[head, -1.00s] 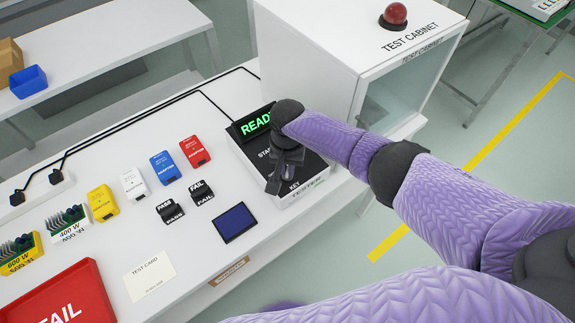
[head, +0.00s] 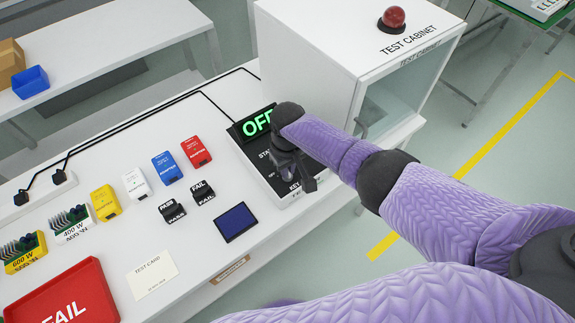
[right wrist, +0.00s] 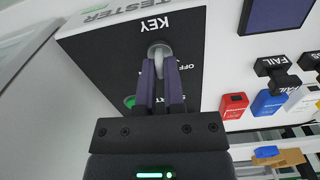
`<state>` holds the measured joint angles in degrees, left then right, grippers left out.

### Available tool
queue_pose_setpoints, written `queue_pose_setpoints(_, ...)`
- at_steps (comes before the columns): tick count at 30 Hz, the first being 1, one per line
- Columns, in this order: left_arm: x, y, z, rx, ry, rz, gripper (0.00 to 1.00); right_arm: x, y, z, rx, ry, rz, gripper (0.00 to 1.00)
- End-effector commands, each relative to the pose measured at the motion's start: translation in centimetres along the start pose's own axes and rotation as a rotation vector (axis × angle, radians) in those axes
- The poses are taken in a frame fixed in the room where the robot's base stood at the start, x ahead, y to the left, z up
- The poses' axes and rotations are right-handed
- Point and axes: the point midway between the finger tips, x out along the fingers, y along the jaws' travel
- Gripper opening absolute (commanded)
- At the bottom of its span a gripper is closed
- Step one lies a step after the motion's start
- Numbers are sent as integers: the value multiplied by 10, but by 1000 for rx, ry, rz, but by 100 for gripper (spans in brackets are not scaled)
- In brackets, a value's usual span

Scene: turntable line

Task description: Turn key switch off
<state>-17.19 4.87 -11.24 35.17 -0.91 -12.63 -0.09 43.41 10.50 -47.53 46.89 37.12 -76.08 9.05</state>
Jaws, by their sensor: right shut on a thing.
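The tester (head: 262,160) is a black-topped box with a lit green display (head: 256,123), whose visible letters read "OF", the rest hidden by my right wrist. In the right wrist view, the key switch (right wrist: 160,50) is a round silvery knob beside the word KEY. My right gripper (right wrist: 160,70) is shut on it, with both dark fingers at the knob. In the head view, my right gripper (head: 297,178) is over the KEY end of the tester and hides the knob. A green button (right wrist: 130,101) shows beside the fingers. My left gripper is not in view.
The white test cabinet (head: 320,70) with a red dome button (head: 394,18) stands right behind the tester. A red FAIL tray (head: 95,275) is at the front left.

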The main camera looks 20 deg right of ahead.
Motion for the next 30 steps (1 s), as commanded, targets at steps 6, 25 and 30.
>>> queue_pose_setpoints(6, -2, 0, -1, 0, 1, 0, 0, 0, -1, 0, -203, -1, -1, 0)
queue_pose_setpoints(25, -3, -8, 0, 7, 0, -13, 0, 0, 0, 0, -709, 0, -1, 0)
queue_pose_setpoints(30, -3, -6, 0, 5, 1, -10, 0, 0, 0, 0, -780, 0, -1, 0)
